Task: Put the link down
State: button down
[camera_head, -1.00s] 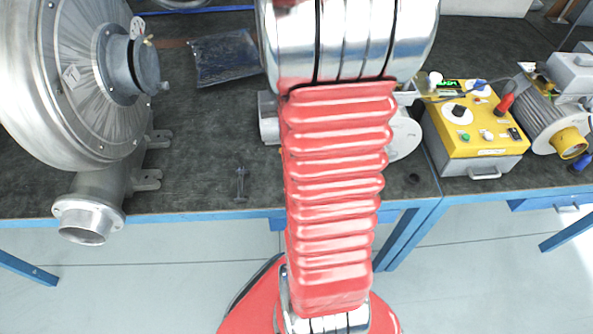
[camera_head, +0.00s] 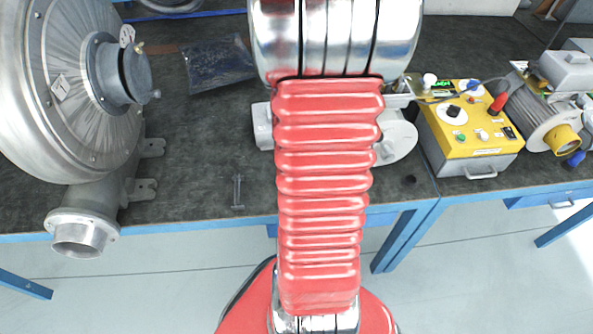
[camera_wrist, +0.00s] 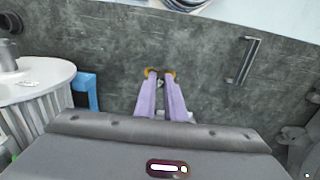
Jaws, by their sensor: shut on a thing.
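My gripper (camera_wrist: 160,82) shows in the wrist view with two pale purple fingers close together above the dark bench top. It is shut on a small grey piece, likely the link (camera_wrist: 160,81), which is mostly hidden between the fingertips. Whether the piece touches the bench I cannot tell. In the head view my red arm sleeve hides the gripper and the piece.
A thin metal U-shaped bracket (camera_head: 238,192) lies near the bench's front edge; it also shows in the wrist view (camera_wrist: 250,62). A blower (camera_head: 70,100) stands left, a yellow control box (camera_head: 468,140) and a motor (camera_head: 540,115) right.

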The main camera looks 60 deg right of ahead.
jog(key=shift+f, duration=1.2)
jog(key=shift+f, duration=1.85)
jog(key=shift+f, duration=0.3)
jog(key=c, duration=1.8)
grip_release()
notch_tip(320, 180, up, 13)
jog(key=shift+f, duration=0.2)
